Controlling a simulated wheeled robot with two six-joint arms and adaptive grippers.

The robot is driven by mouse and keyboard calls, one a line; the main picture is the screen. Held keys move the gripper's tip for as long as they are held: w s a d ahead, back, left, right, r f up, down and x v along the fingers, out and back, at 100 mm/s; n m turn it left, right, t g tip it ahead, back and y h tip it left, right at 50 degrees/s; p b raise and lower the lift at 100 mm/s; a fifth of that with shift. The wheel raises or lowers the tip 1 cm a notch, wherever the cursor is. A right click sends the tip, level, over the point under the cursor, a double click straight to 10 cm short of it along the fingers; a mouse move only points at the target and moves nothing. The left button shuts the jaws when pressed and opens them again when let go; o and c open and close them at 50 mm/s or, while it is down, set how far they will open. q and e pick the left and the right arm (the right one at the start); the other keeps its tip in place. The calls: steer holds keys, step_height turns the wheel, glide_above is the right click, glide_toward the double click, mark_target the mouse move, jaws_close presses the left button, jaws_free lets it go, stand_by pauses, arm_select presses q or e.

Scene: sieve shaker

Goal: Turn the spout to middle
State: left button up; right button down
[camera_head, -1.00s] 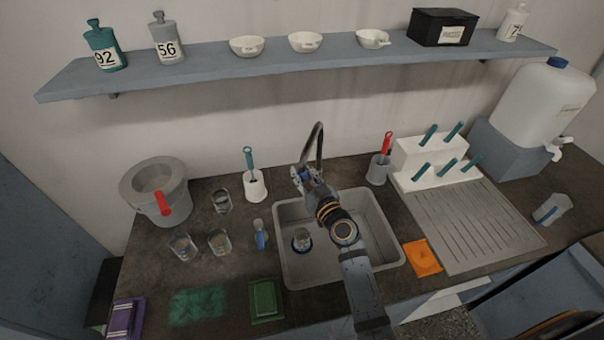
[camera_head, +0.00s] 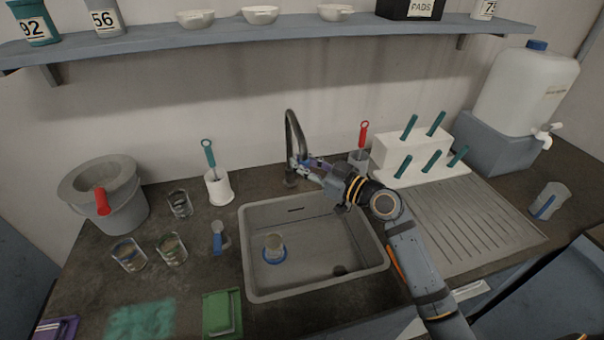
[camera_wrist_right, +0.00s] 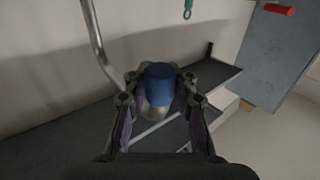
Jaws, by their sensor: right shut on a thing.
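The spout (camera_head: 290,125) is a curved metal tube rising behind the sink (camera_head: 262,292). Its free end comes down over the back of the sink, a little right of its upright part. My right gripper (camera_head: 304,164) is at that free end, with its arm coming from the lower right. In the right wrist view, my right gripper (camera_wrist_right: 160,105) has its fingers on both sides of a metal nozzle with a blue end (camera_wrist_right: 160,72), and a bent metal tube shows at the left. The fingers partly hide the spout's end in the head view. My left gripper is not in view.
A glass with a blue base (camera_head: 273,250) stands in the sink. A white brush holder (camera_head: 218,188) is left of the spout. A white rack with teal handles (camera_head: 400,160) and a red-handled tool (camera_head: 363,135) stand to the right. Several glasses are at left.

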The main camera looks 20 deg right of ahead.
steer(key=shift+d+f, duration=0.35)
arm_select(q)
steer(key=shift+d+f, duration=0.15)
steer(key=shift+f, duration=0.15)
arm_select(e)
steer(key=c, duration=1.4)
jaws_free()
steer(key=shift+s, duration=0.1)
steer(key=o, duration=0.3)
steer(key=shift+s+d+r, duration=0.1)
steer(key=shift+s+r, duration=0.1)
steer(key=shift+r, duration=0.05)
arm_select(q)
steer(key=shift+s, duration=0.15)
arm_select(e)
steer(key=shift+w, duration=0.15)
steer(key=shift+v, duration=3.7)
